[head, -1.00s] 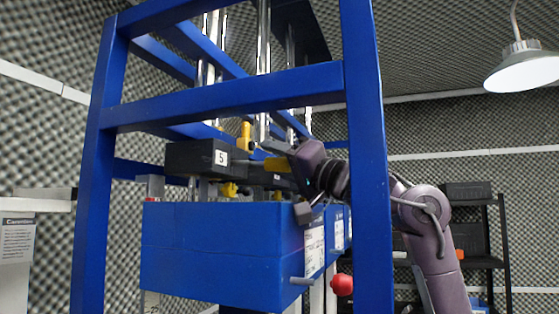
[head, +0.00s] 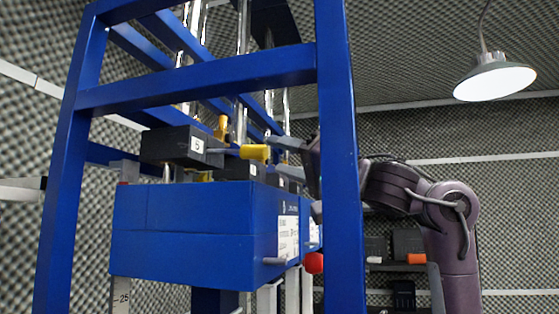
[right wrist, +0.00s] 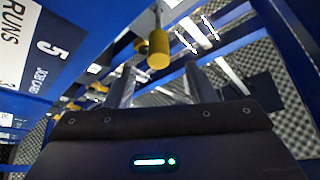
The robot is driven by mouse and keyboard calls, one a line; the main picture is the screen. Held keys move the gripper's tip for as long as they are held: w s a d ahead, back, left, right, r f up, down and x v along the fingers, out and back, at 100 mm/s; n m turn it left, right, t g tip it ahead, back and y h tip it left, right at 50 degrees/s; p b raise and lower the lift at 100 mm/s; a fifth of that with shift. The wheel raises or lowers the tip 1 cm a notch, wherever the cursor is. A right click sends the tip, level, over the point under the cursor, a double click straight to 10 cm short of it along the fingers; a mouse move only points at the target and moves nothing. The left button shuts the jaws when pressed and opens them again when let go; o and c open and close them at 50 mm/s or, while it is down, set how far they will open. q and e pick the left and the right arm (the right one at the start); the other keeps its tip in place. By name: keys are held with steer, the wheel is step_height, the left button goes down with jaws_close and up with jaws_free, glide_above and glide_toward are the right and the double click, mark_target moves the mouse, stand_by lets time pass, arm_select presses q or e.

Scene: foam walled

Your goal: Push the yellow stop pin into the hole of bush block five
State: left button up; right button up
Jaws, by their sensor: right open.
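Bush block five (head: 172,144) is a dark block with a white "5" label, above the blue box in the head view. The yellow stop pin (head: 255,152) lies level to its right, its thin metal shaft running to the block's labelled face. I cannot tell how deep the tip sits. My right gripper (head: 284,157) is open just right of the yellow handle, apart from it. In the right wrist view the pin's yellow end (right wrist: 158,50) shows ahead, between the spread fingers (right wrist: 160,85) of the right gripper. My left gripper is not in view.
A blue post (head: 340,170) stands in front of my right arm, and a blue crossbar (head: 200,80) runs above the block. The blue box (head: 190,235) lies below. Another yellow pin (head: 222,125) stands behind block five. A red knob (head: 314,263) sits low right.

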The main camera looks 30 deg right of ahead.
steer(key=shift+s+r, duration=0.15)
steer(key=shift+r, duration=0.05)
steer(key=c, duration=0.5)
steer(key=shift+s+d+r+n+g+y+p, duration=0.2)
steer(key=shift+s+r+n+g+y+p, duration=0.1)
steer(key=shift+s+n+g+y+p, duration=0.25)
steer(key=c, duration=0.4)
steer(key=shift+s+d+f+n+g+y, duration=0.15)
steer(key=shift+s+d+f+n+g, duration=0.15)
steer(key=shift+s+d, duration=0.25)
steer(key=shift+s+d+f+n+g+y, duration=0.15)
steer(key=shift+s+d+n, duration=0.1)
steer(key=shift+s+d, duration=0.3)
jaws_close()
steer(key=shift+f+p+x, duration=0.2)
steer(key=shift+p+x, duration=0.55)
steer(key=shift+x, duration=0.65)
steer(key=shift+f+p+x, duration=0.2)
steer(key=shift+p+x, duration=0.55)
steer(key=shift+x, duration=0.65)
steer(key=shift+w, duration=0.15)
